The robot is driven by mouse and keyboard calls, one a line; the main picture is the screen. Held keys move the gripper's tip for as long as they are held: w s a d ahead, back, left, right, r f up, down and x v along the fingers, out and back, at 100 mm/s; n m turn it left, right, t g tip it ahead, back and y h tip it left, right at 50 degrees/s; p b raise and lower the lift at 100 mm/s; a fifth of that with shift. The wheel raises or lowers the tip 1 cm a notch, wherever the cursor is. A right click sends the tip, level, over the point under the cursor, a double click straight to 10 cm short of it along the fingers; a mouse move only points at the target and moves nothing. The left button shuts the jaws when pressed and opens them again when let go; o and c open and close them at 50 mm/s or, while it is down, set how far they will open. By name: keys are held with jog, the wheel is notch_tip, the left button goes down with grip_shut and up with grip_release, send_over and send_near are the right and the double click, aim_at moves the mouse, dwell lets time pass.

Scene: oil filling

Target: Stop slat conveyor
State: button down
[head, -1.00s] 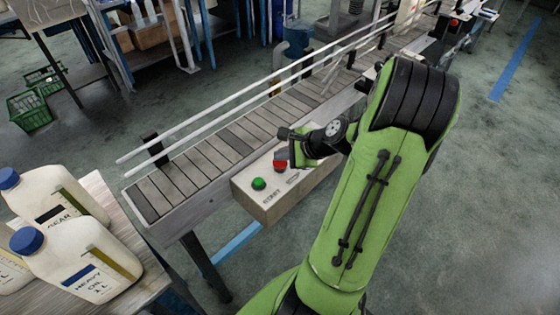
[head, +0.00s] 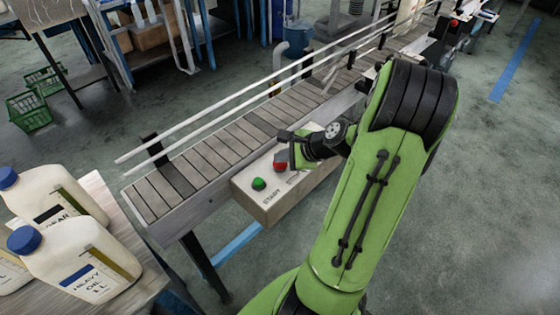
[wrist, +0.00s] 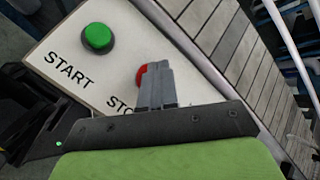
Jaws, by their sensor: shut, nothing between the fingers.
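The slat conveyor (head: 215,155) runs diagonally from the lower left to the upper right in the head view. On its near side is a pale control box (head: 265,207) with a green START button (head: 258,183) and a red STOP button (head: 281,166). In the wrist view the green button (wrist: 97,38) is fully visible. My gripper (wrist: 154,72) is shut and empty, its fingertips over the red button (wrist: 140,76), hiding most of it and part of the STOP label. I cannot tell whether the fingertips touch the button.
Oil jugs with blue caps (head: 75,262) stand on a table at the lower left. White guard rails (head: 240,87) run above the conveyor. Green crates (head: 30,110) lie on the floor at the far left. The floor at the right is clear.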

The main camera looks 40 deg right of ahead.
aim_at(283, 165)
dwell(0.4)
jog(key=shift+r+p, duration=0.85)
jog(key=shift+p, duration=0.15)
jog(key=shift+r, duration=0.1)
notch_tip(283, 165, up, 5)
jog(key=p, duration=0.5)
